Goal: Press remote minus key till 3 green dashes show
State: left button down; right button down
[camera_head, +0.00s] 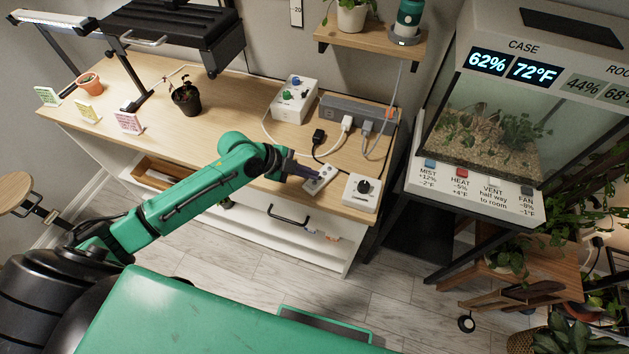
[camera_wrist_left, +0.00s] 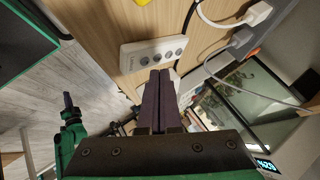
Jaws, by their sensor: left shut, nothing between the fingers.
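The remote (camera_head: 320,178) is a small white bar with several grey round keys, lying near the front right edge of the wooden bench. It also shows in the left wrist view (camera_wrist_left: 140,58), where marks on the keys are too small to read. My left gripper (camera_head: 316,174) is shut and empty, with its dark fingertips right at the remote. In the left wrist view the fingertips (camera_wrist_left: 160,72) overlap the remote's near edge, and I cannot tell whether they touch a key. I can make out no green dashes in either view.
A white dial box (camera_head: 361,193) stands just right of the remote. A grey power strip (camera_head: 350,113) with plugs and cables lies behind it, beside a white knob box (camera_head: 294,99). A potted plant (camera_head: 186,98) stands left; a terrarium (camera_head: 480,130) stands right.

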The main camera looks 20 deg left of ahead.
pick_arm(q)
jog(key=shift+f+b, duration=0.3)
jog(key=shift+f, duration=0.1)
jog(key=shift+f, duration=0.3)
dwell(0.6)
jog(key=shift+r+p, duration=0.4)
jog(key=shift+r, duration=0.35)
notch_tip(320, 180, up, 5)
jog(key=p, duration=0.4)
jog(key=shift+r, duration=0.1)
